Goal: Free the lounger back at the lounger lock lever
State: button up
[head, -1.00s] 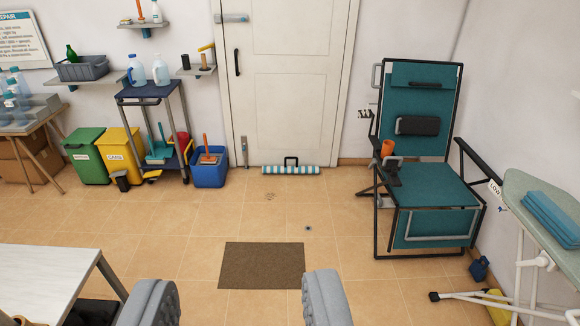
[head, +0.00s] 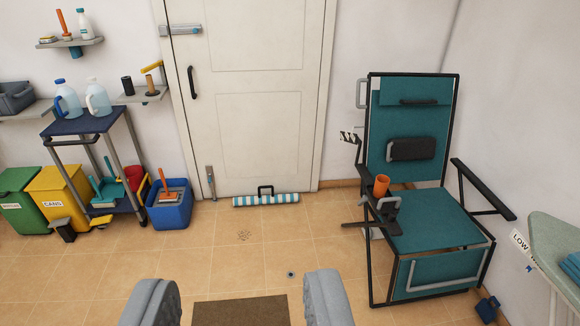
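The teal lounger (head: 433,218) with a black frame stands at the right against the back wall. Its back (head: 420,120) is upright and carries a dark pad. On its left armrest are an orange cup (head: 381,186) and a grey lever-like part (head: 388,206); I cannot tell surely whether this is the lock lever. A grey loop handle (head: 361,94) sits at the back's left edge, and a black-and-white striped piece (head: 350,137) is below it. My gripper (head: 238,285) is open and empty at the bottom, well short of the lounger and to its left.
A brown mat (head: 241,312) lies on the tiles ahead. A striped roll (head: 266,200) lies at the door (head: 258,90). A trolley (head: 85,125), bins and a blue bucket (head: 170,208) stand left. An ironing board (head: 555,245) is at the right edge. The middle floor is mostly clear.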

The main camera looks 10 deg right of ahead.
aim_at(365, 198)
jog(key=z, duration=0.15)
jog(key=i, duration=1.25)
jog(key=z, duration=0.3)
jog(key=i, duration=2)
jog(key=z, duration=0.15)
